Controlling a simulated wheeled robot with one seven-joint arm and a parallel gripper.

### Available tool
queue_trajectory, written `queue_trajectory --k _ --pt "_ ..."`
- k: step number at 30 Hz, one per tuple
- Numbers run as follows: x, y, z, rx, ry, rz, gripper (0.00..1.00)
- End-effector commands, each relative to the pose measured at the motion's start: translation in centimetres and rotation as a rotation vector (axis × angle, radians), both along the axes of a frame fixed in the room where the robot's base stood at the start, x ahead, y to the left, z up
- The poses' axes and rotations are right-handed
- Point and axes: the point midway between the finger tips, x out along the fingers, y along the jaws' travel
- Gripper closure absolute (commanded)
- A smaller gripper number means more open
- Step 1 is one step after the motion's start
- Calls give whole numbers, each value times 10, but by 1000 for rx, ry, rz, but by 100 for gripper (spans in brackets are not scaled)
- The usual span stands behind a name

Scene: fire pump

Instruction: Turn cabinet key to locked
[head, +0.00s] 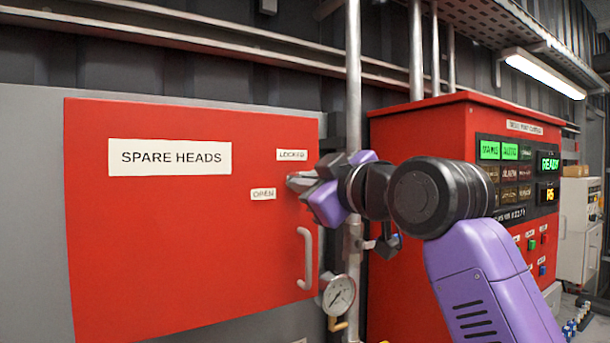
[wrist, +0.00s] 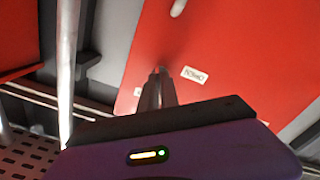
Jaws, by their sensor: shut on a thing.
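The red cabinet door (head: 150,250) is shut and carries a "SPARE HEADS" sign (head: 170,157). A "LOCKED" label (head: 291,155) sits above and an "OPEN" label (head: 263,194) sits lower left of my gripper (head: 298,181). My gripper reaches the door from the right, its fingertips at the key's place between the two labels. The jaws are shut on the cabinet key, which the fingers hide, so its angle cannot be told. In the wrist view the closed fingertips (wrist: 160,72) meet the red door beside the upside-down "OPEN" label (wrist: 195,75).
The door's curved handle (head: 306,258) is just below my gripper. A vertical pipe (head: 353,100) and a pressure gauge (head: 339,295) stand close to the door's right edge. A red control cabinet (head: 410,135) with lit displays stands behind my arm.

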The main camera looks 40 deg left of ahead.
Motion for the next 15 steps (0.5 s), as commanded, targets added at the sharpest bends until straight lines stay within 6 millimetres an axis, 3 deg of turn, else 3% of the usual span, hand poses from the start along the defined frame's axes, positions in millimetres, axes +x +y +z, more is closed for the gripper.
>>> queue_trajectory --k 15 --pt "0 1 -1 167 414 1 100"
